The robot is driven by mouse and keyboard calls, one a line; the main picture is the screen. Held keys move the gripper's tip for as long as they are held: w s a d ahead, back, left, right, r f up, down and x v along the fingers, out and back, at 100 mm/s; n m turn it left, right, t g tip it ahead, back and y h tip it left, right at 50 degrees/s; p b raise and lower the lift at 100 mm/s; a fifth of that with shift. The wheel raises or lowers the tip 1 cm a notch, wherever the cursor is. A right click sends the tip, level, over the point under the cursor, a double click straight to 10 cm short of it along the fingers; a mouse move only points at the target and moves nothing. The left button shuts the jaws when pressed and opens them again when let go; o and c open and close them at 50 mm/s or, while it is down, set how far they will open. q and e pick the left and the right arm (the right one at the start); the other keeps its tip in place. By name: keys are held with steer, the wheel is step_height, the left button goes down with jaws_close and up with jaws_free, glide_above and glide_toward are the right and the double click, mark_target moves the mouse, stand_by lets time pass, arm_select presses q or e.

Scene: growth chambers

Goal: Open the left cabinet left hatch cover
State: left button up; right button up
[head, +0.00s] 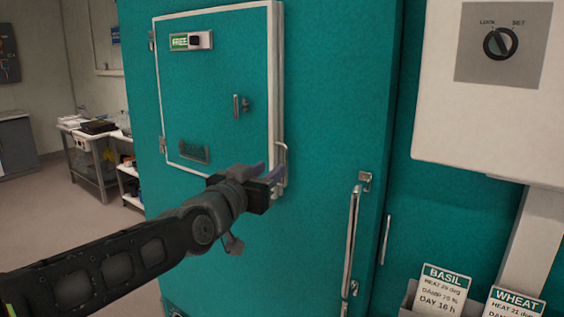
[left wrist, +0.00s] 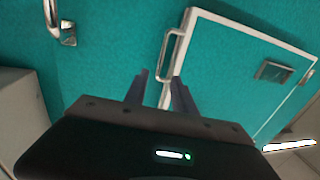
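The left hatch cover (head: 222,122) is a teal panel with a silver edge in the teal cabinet door, and it looks shut. It has hinges at its left and a silver handle (head: 283,165) at its lower right edge. In the left wrist view the hatch handle (left wrist: 171,60) stands just beyond the fingertips. My left gripper (head: 276,172) is at the handle in the head view. In the left wrist view its two fingers (left wrist: 160,78) are apart, with the handle's lower end in line between them; I cannot tell whether they touch it. My right gripper is in neither view.
A long vertical door handle (head: 352,235) stands right of the hatch. A white box with a dial (head: 500,43) hangs at the right. Basil (head: 441,290) and wheat (head: 514,302) cards stand at the lower right. A side table (head: 95,150) is at the left.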

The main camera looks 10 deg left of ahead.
mark_target(286, 159)
arm_select(q)
steer(key=w, duration=0.3)
steer(key=w+d+p, duration=0.1)
steer(key=w, duration=0.3)
steer(key=shift+d, duration=0.2)
steer(key=shift+s, duration=0.1)
steer(key=shift+c, duration=0.3)
jaws_close()
stand_by(0.7)
